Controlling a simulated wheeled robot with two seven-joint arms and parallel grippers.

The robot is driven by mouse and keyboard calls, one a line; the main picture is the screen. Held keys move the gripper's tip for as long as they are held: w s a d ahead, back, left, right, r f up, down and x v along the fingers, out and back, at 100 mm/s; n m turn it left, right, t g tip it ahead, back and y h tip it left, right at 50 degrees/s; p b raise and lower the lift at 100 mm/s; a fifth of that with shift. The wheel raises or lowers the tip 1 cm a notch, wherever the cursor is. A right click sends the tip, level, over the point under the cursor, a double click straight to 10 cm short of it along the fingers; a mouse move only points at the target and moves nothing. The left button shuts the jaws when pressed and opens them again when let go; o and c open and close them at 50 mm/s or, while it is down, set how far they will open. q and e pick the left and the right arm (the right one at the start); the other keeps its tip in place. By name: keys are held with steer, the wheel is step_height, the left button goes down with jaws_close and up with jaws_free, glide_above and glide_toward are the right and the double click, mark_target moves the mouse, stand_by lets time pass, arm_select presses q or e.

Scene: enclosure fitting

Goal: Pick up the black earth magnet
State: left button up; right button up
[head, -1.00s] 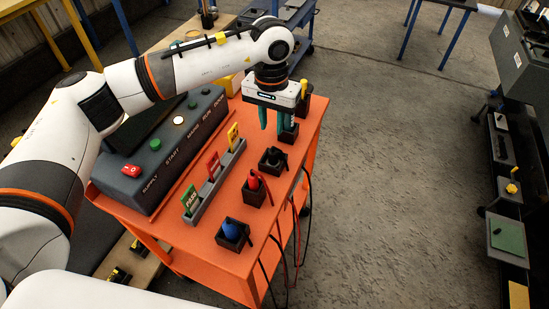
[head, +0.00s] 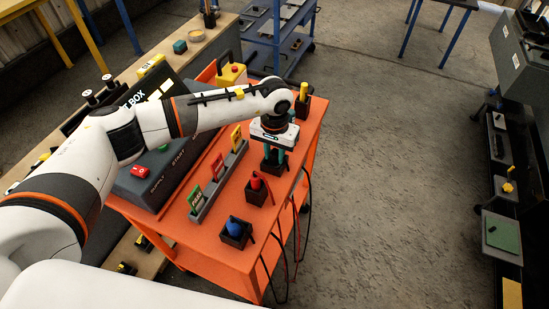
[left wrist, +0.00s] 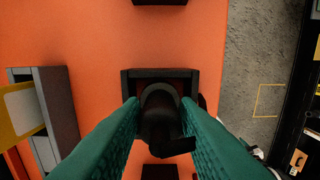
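The black earth magnet (left wrist: 160,115) stands in a square black holder (head: 272,166) on the orange cart top. My left gripper (head: 274,152) points straight down over it. In the left wrist view the teal fingers (left wrist: 160,112) lie on either side of the magnet, which looks dark and rounded from above. The fingers look open, with only narrow gaps beside the magnet; contact cannot be made out. In the head view the gripper hides most of the magnet. My right gripper is not in view.
On the orange cart (head: 205,245), a red magnet (head: 256,182) and a blue one (head: 233,227) stand nearer in holders, a yellow one (head: 303,92) farther back. A grey rack (head: 205,205) with coloured tags and a dark control box (head: 150,185) lie left. Cables hang at the right edge.

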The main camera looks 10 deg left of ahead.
arm_select(q)
steer(key=shift+c, duration=0.2)
jaws_close()
steer(key=shift+r, duration=0.1)
